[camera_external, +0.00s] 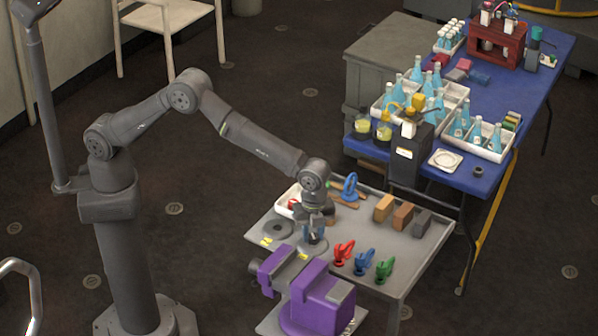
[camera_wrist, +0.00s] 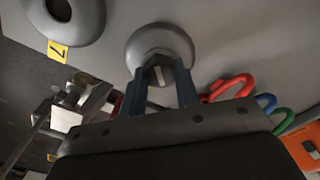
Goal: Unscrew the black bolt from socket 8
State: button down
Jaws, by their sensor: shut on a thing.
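A round grey socket (camera_wrist: 160,38) sits on the grey table, and a dark hex-headed bolt (camera_wrist: 158,72) stands at its middle in the wrist view. My gripper (camera_wrist: 160,88) is shut on the bolt, with one blue-grey finger on each side of it. In the external view my gripper (camera_external: 315,235) points down over the right-hand grey socket disc (camera_external: 312,247). The bolt is mostly hidden between the fingers, and I cannot tell how deep it sits. The number of this socket is not readable.
Another socket (camera_wrist: 75,14) with a yellow label (camera_wrist: 57,52) reading 7 lies beside it. A purple vise (camera_external: 318,298) stands close in front. Red (camera_external: 343,252), blue (camera_external: 363,262) and green (camera_external: 385,268) clips lie to the right. A white bin (camera_external: 290,205) is behind.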

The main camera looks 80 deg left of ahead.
jog(key=n, duration=0.6)
jog(key=n, duration=0.9)
jog(key=shift+r+n, duration=0.1)
jog(key=shift+n, duration=0.3)
jog(key=shift+n, duration=0.8)
jog(key=n, duration=0.6)
jog(key=shift+n, duration=1.1)
